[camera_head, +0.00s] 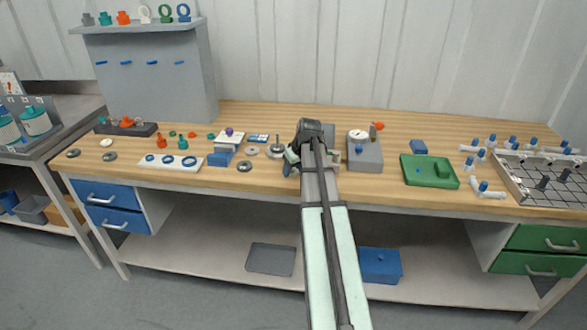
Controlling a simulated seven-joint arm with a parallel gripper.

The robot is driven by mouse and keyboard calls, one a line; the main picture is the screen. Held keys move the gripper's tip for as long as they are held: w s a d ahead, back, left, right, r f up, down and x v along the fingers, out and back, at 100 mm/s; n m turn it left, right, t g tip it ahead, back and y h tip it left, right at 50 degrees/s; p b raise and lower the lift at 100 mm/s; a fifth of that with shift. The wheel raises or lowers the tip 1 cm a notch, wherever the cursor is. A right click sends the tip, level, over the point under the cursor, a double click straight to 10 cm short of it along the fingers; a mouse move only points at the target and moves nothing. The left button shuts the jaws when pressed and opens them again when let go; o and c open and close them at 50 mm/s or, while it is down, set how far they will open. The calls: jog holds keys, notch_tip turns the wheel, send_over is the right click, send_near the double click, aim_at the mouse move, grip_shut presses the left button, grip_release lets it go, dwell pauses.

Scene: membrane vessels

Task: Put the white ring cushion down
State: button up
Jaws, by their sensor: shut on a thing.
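My gripper (297,160) is at the front middle of the wooden bench (370,185), low over the top. My arm reaches it from the near side and hides most of it. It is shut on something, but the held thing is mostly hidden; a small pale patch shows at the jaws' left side. I cannot tell its shape or whether it touches the bench. A white ring (145,14) stands upright on the shelf at the upper left, far from my gripper.
Grey rings (252,151) and a dark metal part (275,148) lie left of my gripper. A grey block with a gauge (365,152) stands close on the right. A green tray (430,171) is further right. Bench top behind the loose parts is clear.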

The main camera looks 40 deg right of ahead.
jog(key=shift+f, duration=0.15)
jog(key=o, duration=0.7)
jog(key=v, duration=1.2)
